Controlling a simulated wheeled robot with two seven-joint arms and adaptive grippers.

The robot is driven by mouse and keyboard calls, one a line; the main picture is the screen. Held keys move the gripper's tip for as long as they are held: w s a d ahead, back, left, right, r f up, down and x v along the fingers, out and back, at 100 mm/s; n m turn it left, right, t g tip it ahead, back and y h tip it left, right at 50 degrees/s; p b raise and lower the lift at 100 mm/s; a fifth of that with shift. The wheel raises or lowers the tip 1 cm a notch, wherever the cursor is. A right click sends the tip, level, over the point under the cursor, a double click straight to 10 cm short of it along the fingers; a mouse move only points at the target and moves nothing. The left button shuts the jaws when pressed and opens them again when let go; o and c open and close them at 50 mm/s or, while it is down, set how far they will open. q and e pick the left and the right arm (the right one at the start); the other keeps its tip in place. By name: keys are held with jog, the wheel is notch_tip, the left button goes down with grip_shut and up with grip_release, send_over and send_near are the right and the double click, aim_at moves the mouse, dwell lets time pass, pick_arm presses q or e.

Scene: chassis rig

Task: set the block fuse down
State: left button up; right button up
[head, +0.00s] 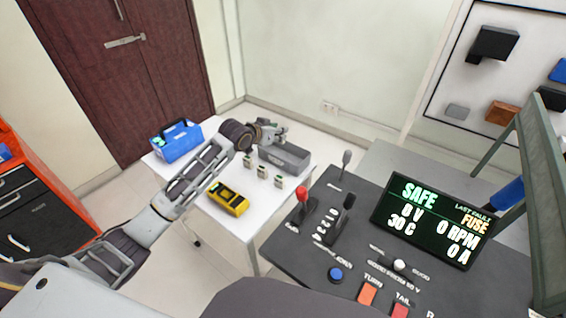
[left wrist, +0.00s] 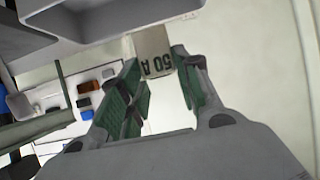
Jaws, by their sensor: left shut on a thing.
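The block fuse (left wrist: 153,48) is a pale beige block marked "50 A", seen in the left wrist view between the tips of the green-padded fingers. My left gripper (left wrist: 156,72) is shut on it. In the head view my left gripper (head: 274,132) is at the far end of the white table, just behind the grey bin (head: 286,158). The fuse is too small to make out there. The bin's underside or wall (left wrist: 105,18) shows close to the fuse in the left wrist view. My right gripper is not in view.
Several small fuse-like blocks (head: 262,171) stand on the white table (head: 205,218), near a yellow meter (head: 228,198). A blue box (head: 177,141) sits at the table's back left. The dark control console (head: 330,260) displays "SAFE".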

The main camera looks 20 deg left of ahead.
pick_arm(q)
jog(key=w, duration=0.1)
jog(key=w+b, duration=0.1)
jog(key=w, duration=0.1)
jog(key=shift+a+r+h+b, duration=0.3)
jog(key=shift+b, duration=0.05)
jog(key=shift+w+d+r+m+b, duration=0.2)
jog(key=shift+w+r+m+b, duration=0.15)
jog(key=shift+w+r, duration=0.1)
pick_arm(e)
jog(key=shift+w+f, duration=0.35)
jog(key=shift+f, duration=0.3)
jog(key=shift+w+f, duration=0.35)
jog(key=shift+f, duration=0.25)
pick_arm(q)
jog(key=shift+a, duration=0.1)
notch_tip(320, 180, down, 5)
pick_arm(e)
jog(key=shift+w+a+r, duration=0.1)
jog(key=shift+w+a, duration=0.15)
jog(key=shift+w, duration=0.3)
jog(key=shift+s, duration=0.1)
